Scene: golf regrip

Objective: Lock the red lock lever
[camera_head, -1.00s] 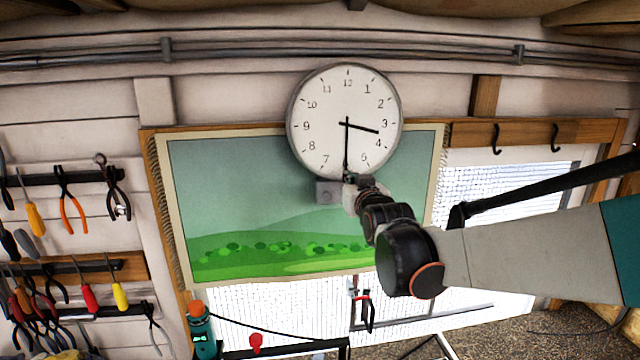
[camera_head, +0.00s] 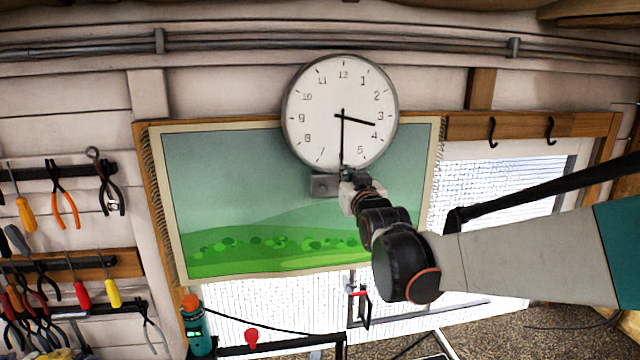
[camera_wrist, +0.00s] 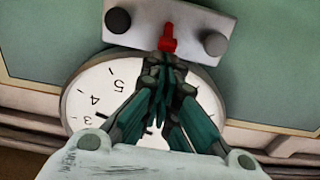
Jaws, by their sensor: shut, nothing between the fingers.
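The red lock lever (camera_wrist: 168,38) stands on a grey plate (camera_wrist: 192,18) with a dark round knob at either side, at the top of the wrist view. My gripper (camera_wrist: 163,62) is shut and empty, its fingertips right at the lever's lower end. I cannot tell whether they touch it. In the head view the grey plate (camera_head: 323,185) sits just under the wall clock, and my gripper (camera_head: 346,177) is at its right end. The lever cannot be made out there.
The round clock (camera_head: 340,114) hangs right above the plate, close to my gripper. A landscape picture (camera_head: 230,190) is behind. Pliers and screwdrivers (camera_head: 60,205) hang at left. A red-handled clamp (camera_head: 362,300) is below the picture.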

